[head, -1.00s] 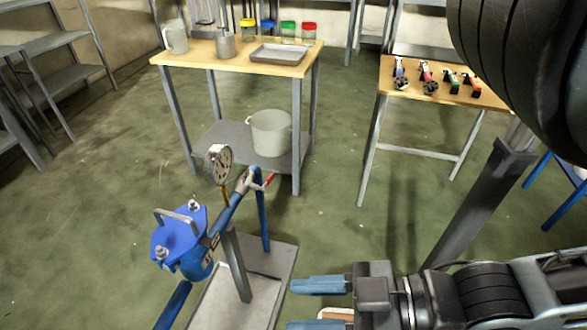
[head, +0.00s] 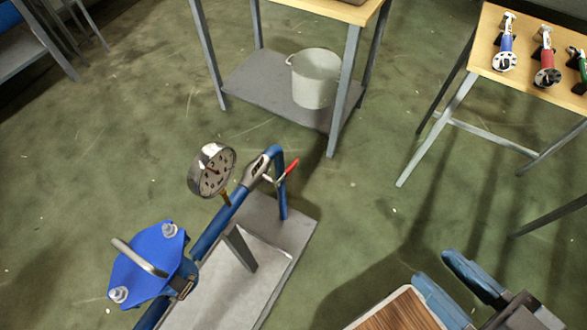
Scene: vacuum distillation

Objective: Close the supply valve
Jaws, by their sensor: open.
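The valve has a small red lever (head: 291,168) at the bend of a blue pipe (head: 212,228), near the middle of the head view. The lever sticks out up and to the right, beside the pipe's downward leg. A round pressure gauge (head: 213,171) stands on the same pipe, left of the valve. The pipe runs down to a blue flanged vessel lid (head: 148,268) with a metal handle. My gripper (head: 436,268) is at the lower right, open and empty. It is well apart from the lever, to its right and lower in the picture.
The pipe stands on a grey base plate (head: 278,235). Behind is a table with a lower shelf (head: 250,85) holding a white bucket (head: 315,78). Green floor between is clear.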

